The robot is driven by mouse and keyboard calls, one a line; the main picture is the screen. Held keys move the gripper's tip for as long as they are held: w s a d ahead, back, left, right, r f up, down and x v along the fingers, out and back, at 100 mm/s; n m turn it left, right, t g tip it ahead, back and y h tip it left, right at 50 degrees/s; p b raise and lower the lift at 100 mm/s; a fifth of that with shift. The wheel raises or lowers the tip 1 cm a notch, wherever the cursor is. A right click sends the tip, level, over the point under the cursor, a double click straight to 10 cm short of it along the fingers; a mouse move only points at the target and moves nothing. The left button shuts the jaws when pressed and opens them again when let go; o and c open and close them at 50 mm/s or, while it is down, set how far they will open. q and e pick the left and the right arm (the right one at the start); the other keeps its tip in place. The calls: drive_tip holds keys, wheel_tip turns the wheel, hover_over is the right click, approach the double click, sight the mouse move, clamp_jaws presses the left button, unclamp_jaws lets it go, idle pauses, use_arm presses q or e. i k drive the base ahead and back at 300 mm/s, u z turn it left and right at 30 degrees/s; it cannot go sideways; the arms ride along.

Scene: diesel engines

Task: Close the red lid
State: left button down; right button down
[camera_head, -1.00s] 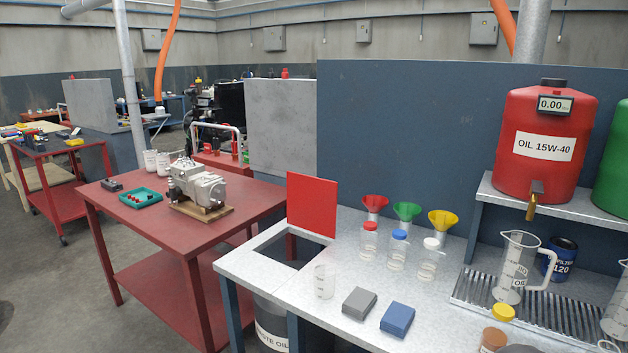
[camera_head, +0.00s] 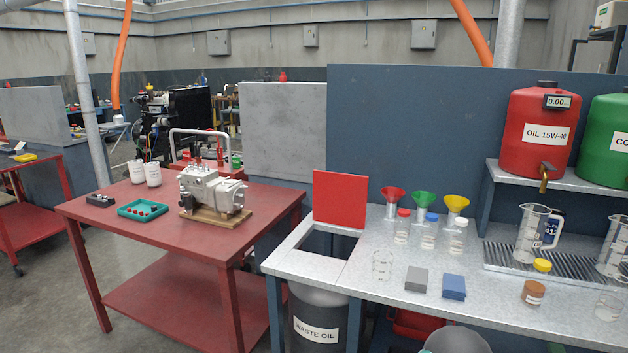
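The red lid (camera_head: 340,199) is a flat square panel. It stands upright, open, along the back edge of a rectangular opening (camera_head: 331,243) in the grey worktop. Below that opening stands a dark bin labelled "WASTE OIL" (camera_head: 316,318). Neither of my grippers is in view.
A red table (camera_head: 130,232) with a metal pump (camera_head: 212,192) stands to the left. Floor shows at lower left.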

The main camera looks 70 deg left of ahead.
sight(340, 199)
drive_tip(key=k, duration=1.05)
drive_tip(key=u, duration=1.2)
drive_tip(key=i, duration=1)
drive_tip(key=u, duration=0.1)
